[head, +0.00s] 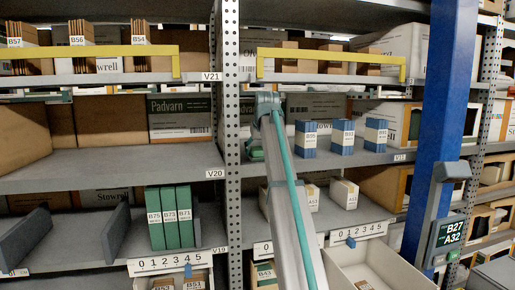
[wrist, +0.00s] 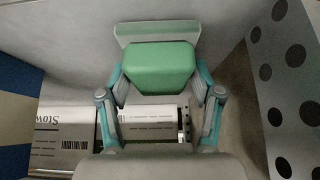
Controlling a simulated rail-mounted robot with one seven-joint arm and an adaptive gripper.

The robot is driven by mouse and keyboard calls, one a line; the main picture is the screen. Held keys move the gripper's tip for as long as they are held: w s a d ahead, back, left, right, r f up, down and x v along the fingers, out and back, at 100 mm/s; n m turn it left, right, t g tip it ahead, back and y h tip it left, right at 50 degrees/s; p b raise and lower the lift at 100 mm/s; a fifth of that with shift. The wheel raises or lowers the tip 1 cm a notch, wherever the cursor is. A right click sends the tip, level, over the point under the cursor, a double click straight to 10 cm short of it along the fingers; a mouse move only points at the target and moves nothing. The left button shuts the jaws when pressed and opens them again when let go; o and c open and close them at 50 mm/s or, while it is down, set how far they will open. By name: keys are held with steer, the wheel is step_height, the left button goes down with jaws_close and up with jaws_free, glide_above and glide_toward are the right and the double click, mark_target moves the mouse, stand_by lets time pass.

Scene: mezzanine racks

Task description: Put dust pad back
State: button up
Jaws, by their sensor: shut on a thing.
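The dust pad is a green block with rounded edges in the wrist view (wrist: 160,67), between my gripper's teal fingers (wrist: 158,82). My gripper is shut on it. In the head view my gripper (head: 257,140) is at the left end of the middle right shelf, close to the perforated post, largely hidden by my arm. A small dark green patch (head: 255,152) shows there beside my arm; I cannot tell whether it is the pad. Whether the pad touches the shelf is also unclear.
The perforated post (head: 231,130) stands close to the left of my gripper. Several blue-and-white boxes (head: 342,136) stand right of my arm on the same shelf (head: 330,161). Green boxes (head: 170,217) stand lower left. A blue column (head: 440,130) rises at right.

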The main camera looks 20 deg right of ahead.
steer(key=shift+f, duration=0.15)
steer(key=o, duration=1)
steer(key=shift+r, duration=0.25)
steer(key=b+v, duration=0.4)
steer(key=v, duration=0.8)
steer(key=shift+f, duration=0.1)
